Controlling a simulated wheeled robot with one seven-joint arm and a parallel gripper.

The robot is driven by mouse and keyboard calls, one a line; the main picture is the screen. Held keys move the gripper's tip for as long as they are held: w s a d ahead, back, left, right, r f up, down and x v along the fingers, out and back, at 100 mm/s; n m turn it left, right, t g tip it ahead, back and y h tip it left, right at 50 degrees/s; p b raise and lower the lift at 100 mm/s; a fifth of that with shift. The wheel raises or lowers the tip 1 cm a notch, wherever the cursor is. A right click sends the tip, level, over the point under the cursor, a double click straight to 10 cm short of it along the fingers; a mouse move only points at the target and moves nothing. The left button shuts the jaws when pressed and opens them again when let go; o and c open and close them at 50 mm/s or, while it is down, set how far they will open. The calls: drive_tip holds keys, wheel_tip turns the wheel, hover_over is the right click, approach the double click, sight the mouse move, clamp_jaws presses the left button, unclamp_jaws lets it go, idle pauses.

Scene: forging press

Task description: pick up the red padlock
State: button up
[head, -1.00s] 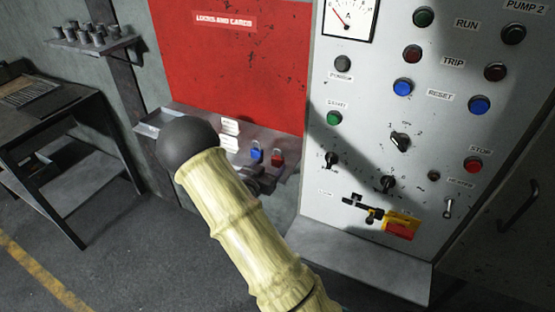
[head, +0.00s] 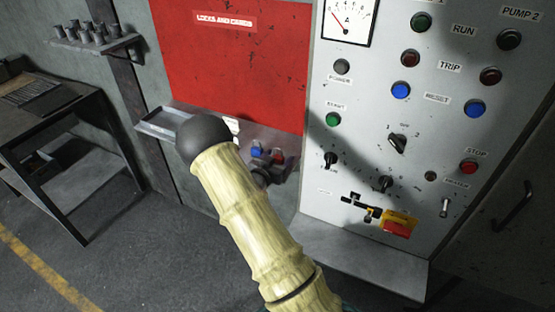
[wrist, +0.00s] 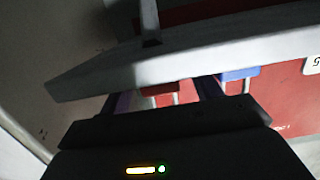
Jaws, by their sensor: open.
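The red padlock (head: 279,155) is small and sits on the grey shelf below the red board, just right of the blue padlock (head: 257,151). My gripper (head: 268,164) is at the front of the shelf, close to both padlocks and partly covering them. In the wrist view my open gripper (wrist: 165,98) has a red block, apparently the red padlock (wrist: 163,92), between its dark fingers, partly hidden by a pale bar. The blue padlock (wrist: 240,74) shows just right of the right finger. I cannot tell whether the fingers touch the red padlock.
A pale shelf edge (wrist: 190,52) crosses the wrist view close to my fingers. The control panel (head: 345,190) with its knobs and switches stands right of the shelf. A table (head: 60,120) is at left. White cards lie on the shelf, partly behind my arm.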

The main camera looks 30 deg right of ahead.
drive_tip(key=c, duration=1.1)
drive_tip(key=shift+r, duration=0.1)
wheel_tip(320, 180, up, 10)
drive_tip(key=shift+f+b, duration=0.1)
drive_tip(key=shift+b, duration=0.6)
